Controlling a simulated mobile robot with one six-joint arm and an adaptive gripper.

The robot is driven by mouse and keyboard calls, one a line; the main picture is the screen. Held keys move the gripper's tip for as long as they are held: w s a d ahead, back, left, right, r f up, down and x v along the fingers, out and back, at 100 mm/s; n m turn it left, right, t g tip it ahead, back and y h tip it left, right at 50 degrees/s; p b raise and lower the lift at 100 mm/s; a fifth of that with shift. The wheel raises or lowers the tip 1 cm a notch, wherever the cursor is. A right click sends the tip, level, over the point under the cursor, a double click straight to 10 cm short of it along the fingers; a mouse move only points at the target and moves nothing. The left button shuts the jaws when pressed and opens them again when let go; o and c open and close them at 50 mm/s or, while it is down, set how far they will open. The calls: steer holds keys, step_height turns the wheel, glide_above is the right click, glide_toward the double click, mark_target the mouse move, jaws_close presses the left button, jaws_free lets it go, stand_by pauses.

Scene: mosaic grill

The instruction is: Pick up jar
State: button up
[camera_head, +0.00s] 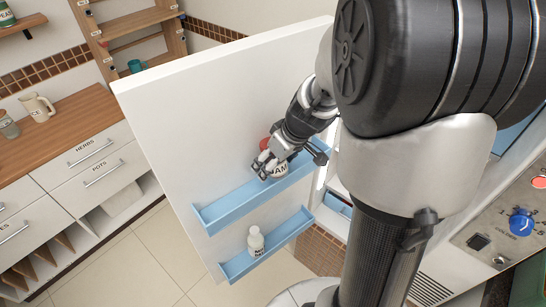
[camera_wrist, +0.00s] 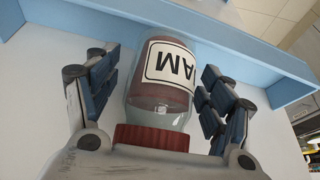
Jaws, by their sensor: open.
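The jar (camera_wrist: 163,88) is glass with a red lid and a white label that reads "AM" in the wrist view. In the head view the jar (camera_head: 279,170) stands at the upper blue door shelf (camera_head: 235,205), partly hidden by my gripper. My gripper (camera_wrist: 150,75) is open, with one finger on each side of the jar. Gaps show between both fingers and the glass. In the head view my gripper (camera_head: 273,162) reaches down to the jar from the upper right.
The shelf is on a white open door (camera_head: 190,120). A lower blue shelf (camera_head: 238,266) holds a white bottle (camera_head: 255,241). A wooden counter (camera_head: 70,115) with drawers, a mug (camera_head: 38,107) and a glass jar (camera_head: 8,125) stands at the left.

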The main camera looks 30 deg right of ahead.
steer(key=shift+c, duration=0.3)
steer(key=c, duration=1.4)
steer(key=shift+c, duration=0.2)
steer(key=shift+w+r, duration=0.1)
steer(key=shift+r, duration=0.05)
